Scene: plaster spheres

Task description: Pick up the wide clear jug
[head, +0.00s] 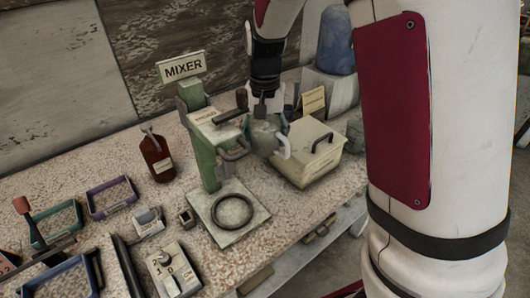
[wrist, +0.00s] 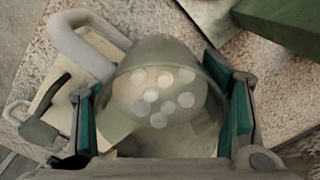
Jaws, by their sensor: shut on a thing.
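The wide clear jug (head: 264,137) is greyish and see-through, with a thick pale handle on its right side in the head view. It hangs in my gripper (head: 264,100) just right of the green mixer stand, near the cream box. In the wrist view the jug (wrist: 163,58) sits between the two green-padded fingers (wrist: 163,110), which are shut on it. Its handle (wrist: 68,30) points to the upper left there. Several pale round spots show within the jug; I cannot tell whether they lie inside it. The clearance under the jug is hard to tell.
The green mixer (head: 205,140) with its base plate and ring stands left of the jug. A cream lidded box (head: 305,165) stands close on the right. A brown bottle (head: 157,155), trays and a control box (head: 172,272) are further left.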

